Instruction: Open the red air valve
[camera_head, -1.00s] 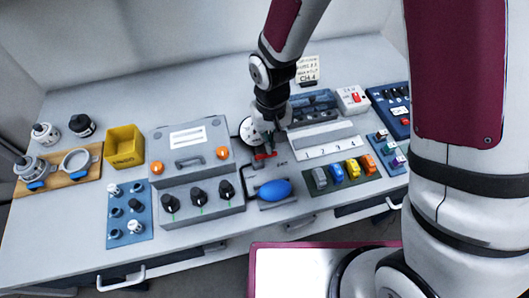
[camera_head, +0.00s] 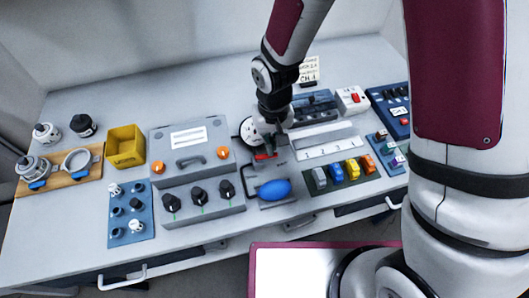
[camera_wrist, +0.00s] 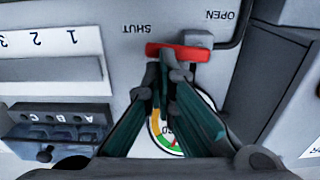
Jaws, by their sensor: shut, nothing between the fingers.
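The red air valve handle (camera_wrist: 180,53) lies crosswise in the wrist view, beside a small grey block. Its left end is near the word SHUT; the word OPEN is printed farther to the right. In the head view the red handle (camera_head: 265,156) shows on the panel just below my gripper. My gripper (camera_wrist: 168,72) is shut and empty. Its fingertips are right at the handle's lower edge in the wrist view; I cannot tell whether they touch it. A round gauge (camera_wrist: 168,130) is partly hidden behind the fingers.
A blue bulb (camera_head: 273,189) lies in front of the valve. A grey case (camera_head: 190,150) with orange latches stands to the left. Numbered slots (camera_head: 325,148) and coloured blocks (camera_head: 353,167) are to the right. Bare table lies behind the case.

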